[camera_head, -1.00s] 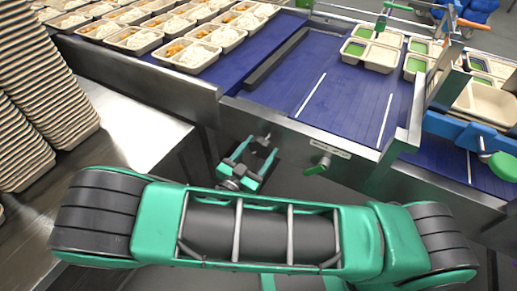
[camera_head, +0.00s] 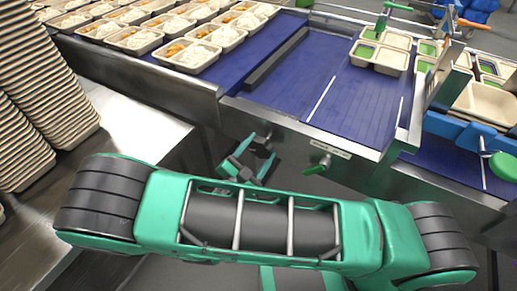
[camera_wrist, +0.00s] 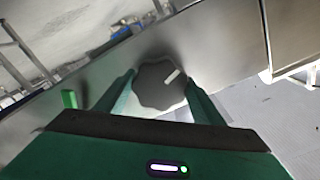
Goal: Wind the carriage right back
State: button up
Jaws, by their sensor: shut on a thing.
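A dark, lobed knob (camera_wrist: 155,88) with a white mark sits against a metal panel in the wrist view. The white mark points to the upper right. My gripper (camera_wrist: 160,95) has its two green fingers on either side of the knob and is shut on it. In the head view my gripper (camera_head: 261,148) is at the front metal side of the conveyor, below the blue belt (camera_head: 290,80); the knob is hard to make out there. I cannot tell for sure which part is the carriage. A dark bar (camera_head: 276,60) lies along the belt's left part.
A green-handled valve (camera_head: 318,166) sticks out just right of my gripper. Filled trays (camera_head: 135,42) stand on the belt at upper left, several pale trays (camera_head: 380,58) at upper right. Tall tray stacks (camera_head: 40,90) stand on a steel table (camera_head: 140,135) at left.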

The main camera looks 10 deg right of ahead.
jog(key=shift+a+m, duration=0.2)
jog(key=shift+m, duration=0.3)
jog(key=shift+m, duration=1.6)
jog(key=o, duration=1.5)
jog(key=shift+d, duration=0.15)
jog(key=shift+v, duration=3)
